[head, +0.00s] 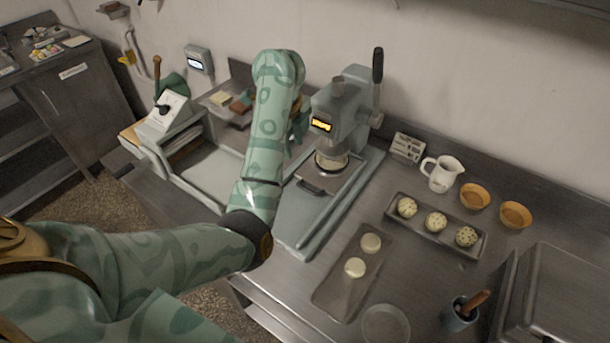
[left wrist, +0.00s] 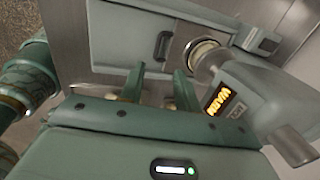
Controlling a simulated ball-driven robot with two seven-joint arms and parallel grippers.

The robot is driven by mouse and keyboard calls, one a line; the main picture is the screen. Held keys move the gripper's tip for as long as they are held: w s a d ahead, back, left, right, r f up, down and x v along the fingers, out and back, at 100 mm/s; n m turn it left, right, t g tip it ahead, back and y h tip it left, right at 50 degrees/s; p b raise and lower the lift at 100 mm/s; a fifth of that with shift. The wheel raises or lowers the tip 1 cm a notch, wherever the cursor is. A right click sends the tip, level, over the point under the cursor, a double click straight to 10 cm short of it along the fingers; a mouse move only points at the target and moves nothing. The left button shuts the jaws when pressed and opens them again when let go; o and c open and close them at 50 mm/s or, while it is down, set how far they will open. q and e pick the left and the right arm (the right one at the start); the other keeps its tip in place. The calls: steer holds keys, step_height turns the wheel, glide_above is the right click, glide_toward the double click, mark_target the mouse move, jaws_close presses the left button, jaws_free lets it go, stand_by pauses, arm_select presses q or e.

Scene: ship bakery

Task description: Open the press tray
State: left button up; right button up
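The press (head: 345,112) stands against the wall, with an upright dark lever (head: 378,66) and a lit orange display (head: 321,125). Its flat grey press tray (head: 343,184) lies under the round press head, with a dark bar handle (head: 310,187) at the front edge. In the left wrist view the tray (left wrist: 125,38) and its handle (left wrist: 163,45) lie just beyond my left gripper (left wrist: 160,76). Its two fingers are apart with nothing between them, and they do not appear to touch the handle. In the head view my forearm mostly hides this gripper. My right gripper is not in view.
A slicer-like machine (head: 168,112) stands left of my arm. To the right are a tray with two pale dough discs (head: 335,294), a tray of speckled balls (head: 471,251), a white jug (head: 441,174) and orange bowls (head: 475,196). Bare counter lies between press and trays.

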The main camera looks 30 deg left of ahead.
mark_target(301, 186)
arm_select(q)
steer(key=f+b, duration=0.2)
steer(key=f, duration=0.3)
steer(key=w+f+b, duration=0.1)
steer(key=f+b, duration=0.2)
steer(key=f, duration=0.2)
steer(key=w+f+b, duration=0.1)
steer(key=f+b, duration=0.2)
steer(key=f, duration=0.2)
steer(key=shift+w+d, duration=0.2)
steer(key=shift+d, duration=0.1)
steer(key=shift+w+f, duration=0.15)
steer(key=shift+f, duration=0.3)
jaws_close()
